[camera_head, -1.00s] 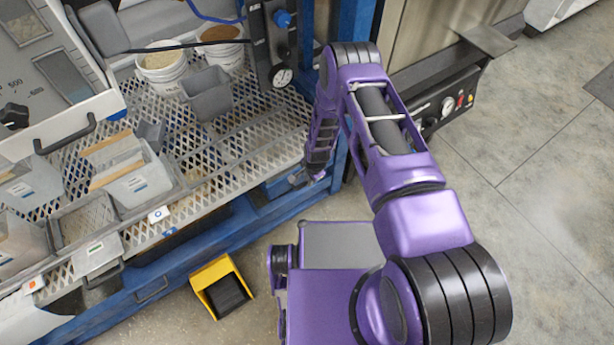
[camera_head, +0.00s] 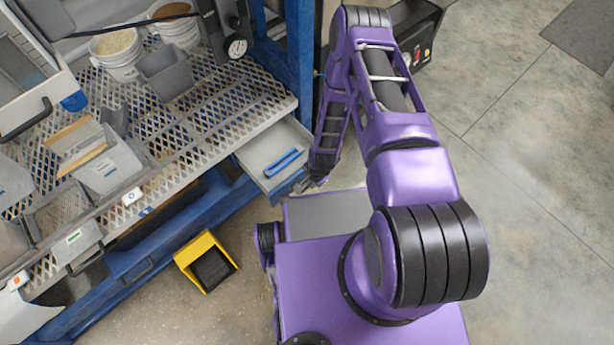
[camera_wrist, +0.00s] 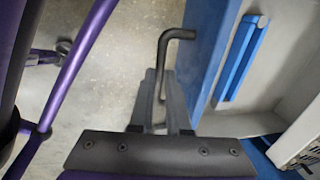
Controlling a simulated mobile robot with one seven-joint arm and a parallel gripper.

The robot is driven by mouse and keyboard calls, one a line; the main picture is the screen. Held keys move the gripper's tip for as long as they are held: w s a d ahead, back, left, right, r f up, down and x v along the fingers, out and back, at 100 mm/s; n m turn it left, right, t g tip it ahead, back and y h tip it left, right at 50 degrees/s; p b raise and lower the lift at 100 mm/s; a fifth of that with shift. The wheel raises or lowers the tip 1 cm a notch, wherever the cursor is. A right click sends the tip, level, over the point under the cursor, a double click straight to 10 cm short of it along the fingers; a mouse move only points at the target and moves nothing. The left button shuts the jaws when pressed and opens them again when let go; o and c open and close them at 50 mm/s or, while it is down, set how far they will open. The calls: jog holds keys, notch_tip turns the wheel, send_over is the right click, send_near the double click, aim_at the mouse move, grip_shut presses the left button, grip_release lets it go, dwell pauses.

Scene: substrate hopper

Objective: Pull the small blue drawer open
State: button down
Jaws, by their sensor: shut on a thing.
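The small blue drawer (camera_head: 262,149) stands pulled out from under the right end of the mesh bench, its pale inside showing. A blue bar-shaped item (camera_head: 283,163) lies in it. In the wrist view the drawer's blue front (camera_wrist: 208,45) runs beside my fingers, and the blue item (camera_wrist: 243,58) shows inside. A dark bent handle (camera_wrist: 178,34) sticks out from the front. My gripper (camera_wrist: 166,85) is shut on this handle; the exact grip is partly hidden by the fingers. In the head view my gripper (camera_head: 311,184) is at the drawer's front, small and partly hidden.
The mesh bench (camera_head: 225,108) carries grey bins (camera_head: 166,72) and white buckets (camera_head: 116,55). A blue upright post (camera_head: 298,60) stands right behind the drawer. Open floor lies at right.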

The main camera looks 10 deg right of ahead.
jog(key=shift+s+d, duration=0.15)
jog(key=c, duration=0.9)
grip_release()
jog(key=s+r+p, duration=0.1)
jog(key=r, duration=0.4)
jog(key=d+r+p, duration=0.1)
jog(key=r, duration=0.5)
jog(key=s+r+p, duration=0.1)
jog(key=r, duration=0.5)
jog(key=shift+s+d+r, duration=0.1)
jog(key=shift+s+d, duration=0.2)
jog(key=shift+d, duration=0.05)
